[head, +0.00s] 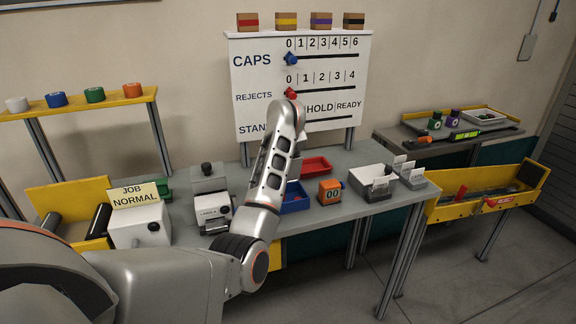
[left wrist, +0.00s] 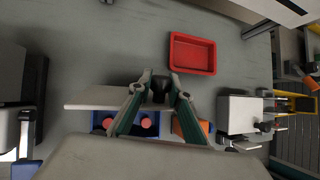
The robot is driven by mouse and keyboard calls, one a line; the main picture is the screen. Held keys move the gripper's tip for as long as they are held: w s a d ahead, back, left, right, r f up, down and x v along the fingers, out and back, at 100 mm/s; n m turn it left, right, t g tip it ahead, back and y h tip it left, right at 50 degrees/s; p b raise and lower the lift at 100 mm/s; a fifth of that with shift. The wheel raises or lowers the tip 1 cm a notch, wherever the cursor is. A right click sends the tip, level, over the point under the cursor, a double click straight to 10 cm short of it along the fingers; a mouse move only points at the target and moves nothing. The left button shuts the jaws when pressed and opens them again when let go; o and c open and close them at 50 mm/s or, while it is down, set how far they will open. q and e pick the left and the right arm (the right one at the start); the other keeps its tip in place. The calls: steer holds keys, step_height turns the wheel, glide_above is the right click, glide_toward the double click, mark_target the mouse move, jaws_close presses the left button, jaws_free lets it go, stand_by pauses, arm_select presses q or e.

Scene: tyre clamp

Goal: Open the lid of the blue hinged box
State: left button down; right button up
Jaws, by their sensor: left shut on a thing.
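The blue box (head: 295,204) stands on the grey workbench in the head view, partly behind my left arm. Red round items show inside it. In the left wrist view the blue box (left wrist: 98,121) shows below a pale flat panel (left wrist: 95,98), which looks like its lid, raised off the box at least at this side; its exact angle cannot be told. My left gripper (left wrist: 160,82) is shut on a dark knob (left wrist: 159,92) at the panel. In the head view my arm hides this grip. My right gripper is in neither view.
A red tray (left wrist: 192,53) lies just beyond the gripper. The tall sign board (head: 262,125) rises behind.

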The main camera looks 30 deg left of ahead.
arm_select(q)
steer(key=shift+w+a, duration=0.3)
steer(key=shift+a, duration=0.2)
steer(key=shift+w+a+b, duration=0.3)
steer(key=shift+a+b, duration=0.1)
stand_by(0.7)
steer(key=c, duration=2.2)
jaws_free()
steer(key=shift+f, duration=0.1)
steer(key=shift+o, duration=0.2)
steer(key=shift+f, duration=0.1)
steer(key=shift+s+d+r, duration=0.15)
steer(key=shift+d+r, duration=0.05)
steer(key=shift+r, duration=0.15)
steer(key=v, duration=1.1)
steer(key=shift+s, duration=0.1)
